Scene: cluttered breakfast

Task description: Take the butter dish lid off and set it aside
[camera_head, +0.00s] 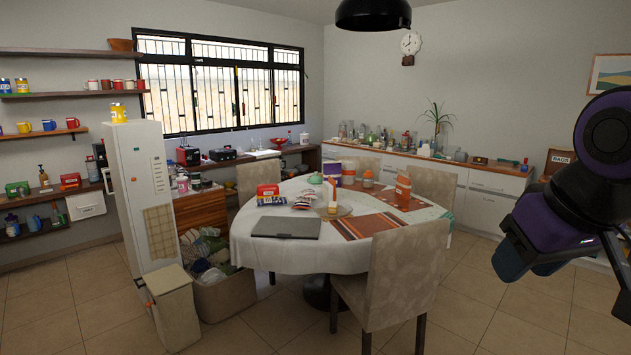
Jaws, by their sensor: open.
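I cannot pick out the butter dish or its lid for certain; the things on the table are small and crowded. A small item with a teal-green top (315,178) stands at the table's back, but I cannot tell what it is. The round table (258,258) has a white cloth and stands mid-room. My gripper (526,262) is at the right edge of the view, in the air, well apart from the table. It is open, and nothing shows between its fingers.
A grey laptop (286,228), red box (268,192), carton (332,196) and orange bottle (403,190) crowd the table. Chairs (395,275) surround it. A bin (172,305) and a basket (226,296) stand at its left. The tiled floor (480,310) at front right is clear.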

